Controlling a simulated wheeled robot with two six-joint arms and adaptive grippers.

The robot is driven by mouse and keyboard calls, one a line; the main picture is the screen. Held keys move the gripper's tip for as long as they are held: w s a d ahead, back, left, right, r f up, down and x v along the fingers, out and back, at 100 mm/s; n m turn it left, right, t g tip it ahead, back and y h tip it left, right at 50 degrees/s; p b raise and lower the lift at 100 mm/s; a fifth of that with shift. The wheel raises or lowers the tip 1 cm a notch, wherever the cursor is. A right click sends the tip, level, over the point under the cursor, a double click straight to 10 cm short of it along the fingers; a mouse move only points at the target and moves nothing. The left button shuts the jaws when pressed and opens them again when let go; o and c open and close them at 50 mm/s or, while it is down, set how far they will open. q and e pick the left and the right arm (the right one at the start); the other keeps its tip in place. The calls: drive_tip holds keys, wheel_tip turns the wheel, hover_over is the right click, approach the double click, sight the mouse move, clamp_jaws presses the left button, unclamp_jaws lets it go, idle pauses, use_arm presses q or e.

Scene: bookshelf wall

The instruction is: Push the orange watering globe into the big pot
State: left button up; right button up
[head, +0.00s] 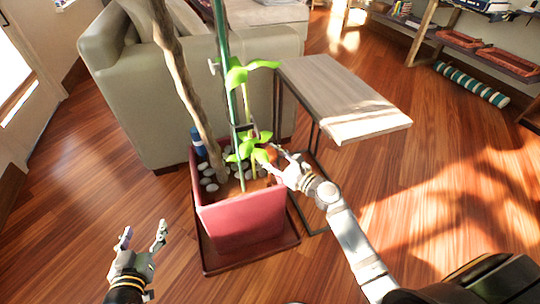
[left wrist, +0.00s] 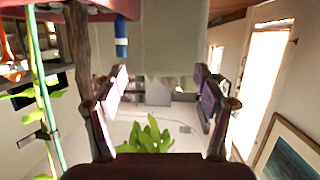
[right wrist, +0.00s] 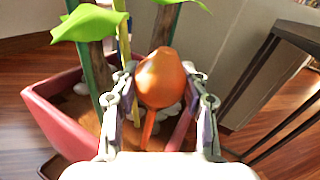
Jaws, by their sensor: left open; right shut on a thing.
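The big pot (head: 245,222) is a square red planter on a red tray, with soil, pale stones and plants inside. The orange watering globe (right wrist: 162,78) sits between the fingers of my right gripper (right wrist: 160,95), which is shut on it. Its thin orange stem (right wrist: 148,130) shows below the bulb in the right wrist view. In the head view my right gripper (head: 284,163) is over the pot's right side, and the hand mostly hides the globe. How deep the stem is, I cannot tell. My left gripper (head: 143,232) is open and empty, left of the pot.
A trunk (head: 185,85), a green pole (head: 223,60) and bright leaves (head: 248,150) rise from the pot. A blue object (head: 198,142) stands at its back left. A wooden side table (head: 335,95) and a sofa (head: 165,110) stand close behind. Floor at left is clear.

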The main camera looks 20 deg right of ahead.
drive_tip(key=shift+f+b, duration=0.3)
drive_tip(key=shift+f, duration=0.05)
drive_tip(key=shift+f+b, duration=0.3)
drive_tip(key=shift+f, duration=0.05)
drive_tip(key=shift+f+b, duration=0.35)
drive_tip(key=shift+f, duration=0.2)
use_arm(q)
wheel_tip(320, 180, up, 23)
drive_tip(key=m+t+h, duration=0.1)
drive_tip(key=t, duration=1)
drive_tip(key=shift+s+b, duration=0.3)
drive_tip(key=shift+b, duration=0.05)
use_arm(e)
drive_tip(key=shift+f, duration=0.2)
idle(3.8)
